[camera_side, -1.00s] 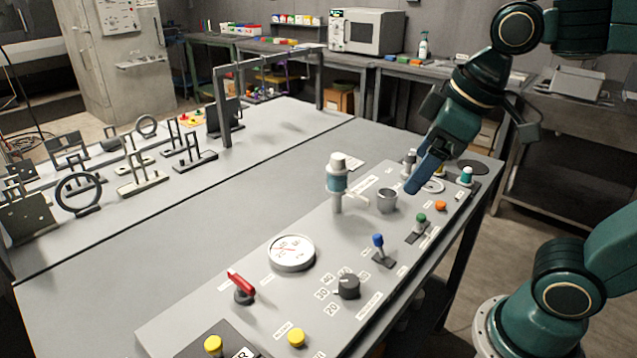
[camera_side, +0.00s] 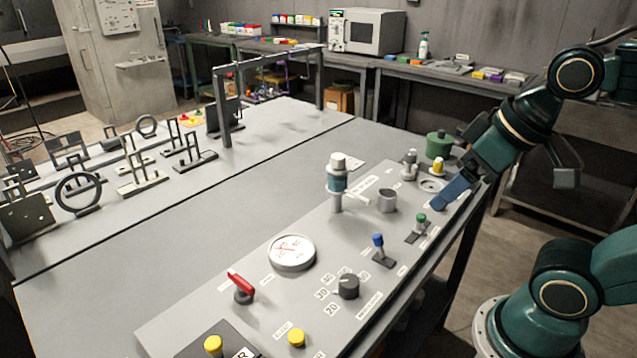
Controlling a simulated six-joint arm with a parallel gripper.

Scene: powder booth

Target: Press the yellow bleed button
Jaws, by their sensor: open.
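A yellow button (camera_side: 296,338) sits at the near end of the grey panel (camera_side: 225,300), beside a small label too small to read. A second yellow knob (camera_side: 213,345) stands to its left on a dark plate. A third yellow-topped piece (camera_side: 438,166) is at the panel's far end. I cannot read which one is marked bleed. My gripper (camera_side: 444,198) is open, with its blue fingers low over the far right edge of the panel. It is far from the two near yellow pieces and touches neither.
Between them stand a blue-topped lever (camera_side: 379,246), a green-topped lever (camera_side: 420,224), a black dial (camera_side: 347,286), a round gauge (camera_side: 292,252), a red lever (camera_side: 240,284), a tall white-and-blue valve (camera_side: 337,182) and a metal cup (camera_side: 387,201).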

